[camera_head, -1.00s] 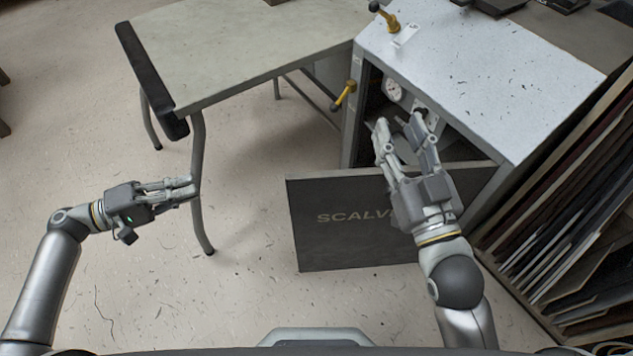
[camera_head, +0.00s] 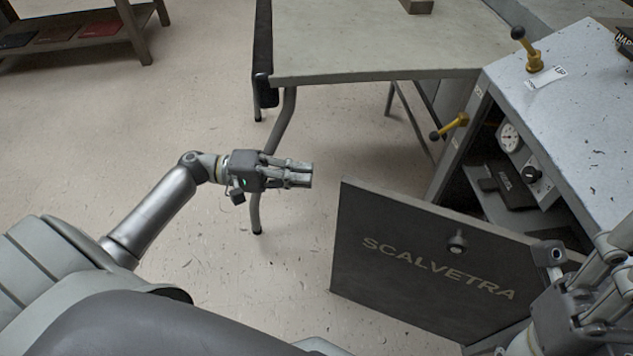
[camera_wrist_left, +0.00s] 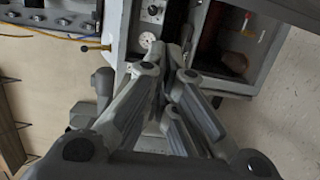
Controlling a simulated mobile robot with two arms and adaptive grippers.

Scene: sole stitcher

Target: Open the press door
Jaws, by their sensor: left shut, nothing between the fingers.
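The press (camera_head: 578,112) is a pale, speckled cabinet at the right of the head view. Its dark door (camera_head: 400,285), lettered SCALVETRA, stands swung out from the front, with a small round knob (camera_head: 457,243) on its face. The open front shows a gauge (camera_head: 509,137), a dial and a shelf inside. My left gripper (camera_head: 308,175) is shut and empty, left of the door and apart from it. Its fingers (camera_wrist_left: 174,72) also show close together in the left wrist view. My right gripper (camera_head: 612,262) is cut off at the right edge, near the door's right end; contact cannot be told.
A table (camera_head: 380,45) stands behind my left gripper, its leg close by. Floor is free at the left. A low shelf (camera_head: 75,35) stands far back left.

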